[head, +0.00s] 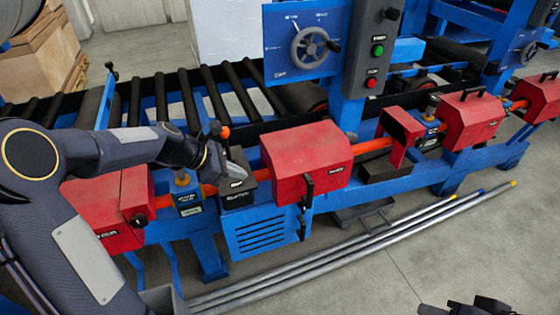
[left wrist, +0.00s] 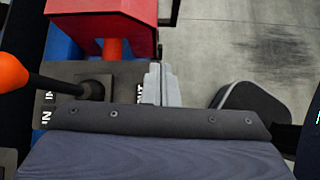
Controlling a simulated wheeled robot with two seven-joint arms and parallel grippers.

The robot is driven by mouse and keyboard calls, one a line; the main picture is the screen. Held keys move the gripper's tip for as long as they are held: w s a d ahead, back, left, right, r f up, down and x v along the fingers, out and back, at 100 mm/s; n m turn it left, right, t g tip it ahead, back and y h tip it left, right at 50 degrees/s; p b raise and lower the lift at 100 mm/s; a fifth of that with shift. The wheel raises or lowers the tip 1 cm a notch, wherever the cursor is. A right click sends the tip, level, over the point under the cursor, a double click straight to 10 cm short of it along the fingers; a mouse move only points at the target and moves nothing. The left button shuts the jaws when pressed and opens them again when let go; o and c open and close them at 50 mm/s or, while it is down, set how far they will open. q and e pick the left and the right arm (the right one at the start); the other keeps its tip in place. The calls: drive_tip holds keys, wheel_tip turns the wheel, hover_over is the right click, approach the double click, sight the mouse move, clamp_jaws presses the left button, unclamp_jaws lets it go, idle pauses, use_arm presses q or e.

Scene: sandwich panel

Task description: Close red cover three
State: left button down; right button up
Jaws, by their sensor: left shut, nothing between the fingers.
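Several red covers line the front of the blue conveyor frame. The large left one (head: 112,208) and the middle one (head: 305,160) sit down over the orange pipe. Right of them, a narrower red cover (head: 402,135) stands upright, seemingly raised, over a dark base. I cannot read which is number three. My left gripper (head: 222,163) is shut and empty above a black labelled box (head: 237,185), left of the middle cover. In the left wrist view its fingertips (left wrist: 161,85) are together, just below and right of a red cover (left wrist: 110,17). My right gripper (head: 480,305) is partly cut off.
An orange-knobbed lever (head: 222,132) stands beside my left gripper; its knob also shows in the left wrist view (left wrist: 12,72). More red covers (head: 474,120) continue to the right. A handwheel (head: 310,46) is above. Long metal pipes (head: 370,240) lie on the open floor in front.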

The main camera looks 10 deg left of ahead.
sight(277, 183)
use_arm(q)
drive_tip(key=shift+w+d+f+n, duration=0.1)
drive_tip(key=shift+w+f+n, duration=0.2)
drive_tip(key=shift+w, duration=0.25)
drive_tip(key=shift+w+d+f+n, duration=0.1)
drive_tip(key=shift+w+f+n, duration=0.1)
drive_tip(key=shift+w+f, duration=0.25)
drive_tip(key=x, duration=0.9)
drive_tip(key=shift+d+r, duration=0.15)
drive_tip(key=shift+d, duration=0.05)
use_arm(e)
drive_tip(key=shift+w+d+r, duration=0.1)
drive_tip(key=shift+w+d, duration=0.05)
drive_tip(key=shift+w, duration=0.25)
